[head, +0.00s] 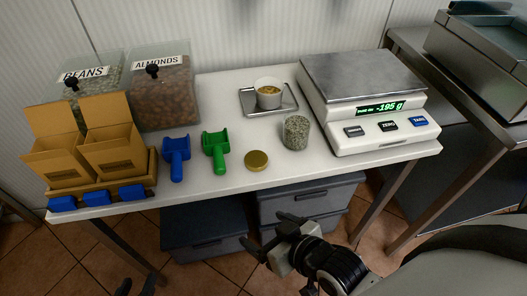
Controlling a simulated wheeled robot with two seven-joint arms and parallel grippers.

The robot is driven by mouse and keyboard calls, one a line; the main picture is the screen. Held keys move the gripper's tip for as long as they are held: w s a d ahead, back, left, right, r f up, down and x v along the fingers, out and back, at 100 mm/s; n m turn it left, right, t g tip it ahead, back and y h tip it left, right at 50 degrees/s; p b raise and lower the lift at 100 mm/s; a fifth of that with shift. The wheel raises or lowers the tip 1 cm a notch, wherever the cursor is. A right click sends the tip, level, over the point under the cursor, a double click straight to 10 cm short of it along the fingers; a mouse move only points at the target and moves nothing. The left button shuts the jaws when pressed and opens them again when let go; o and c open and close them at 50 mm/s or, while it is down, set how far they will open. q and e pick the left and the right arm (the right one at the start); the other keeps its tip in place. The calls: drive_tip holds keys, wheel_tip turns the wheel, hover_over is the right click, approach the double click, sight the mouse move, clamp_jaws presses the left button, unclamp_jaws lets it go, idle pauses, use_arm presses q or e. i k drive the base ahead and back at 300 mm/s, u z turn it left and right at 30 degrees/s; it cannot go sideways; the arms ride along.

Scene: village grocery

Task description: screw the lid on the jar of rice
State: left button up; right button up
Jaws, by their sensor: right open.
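A small clear jar (296,133) filled with pale grains stands upright and open on the white table, left of the scale. A round gold lid (256,160) lies flat on the table near the front edge, left of the jar and apart from it. My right gripper (269,232) is open and empty, in front of the table and below its edge in the picture. Only the dark fingertips of my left gripper (137,286) show at the bottom edge, apart with nothing seen between them; the rest is cut off.
A scale (380,122) reading -195 g stands right. Green (217,150) and blue (176,156) scoops, cardboard boxes (58,160) and bins of beans (98,77) and almonds (163,95) fill the left.

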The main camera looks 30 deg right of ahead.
sight(298, 122)
drive_tip(key=z, duration=1.1)
drive_tip(key=k, duration=0.7)
drive_tip(key=u, duration=1.05)
drive_tip(key=i, duration=0.55)
drive_tip(key=u, duration=0.05)
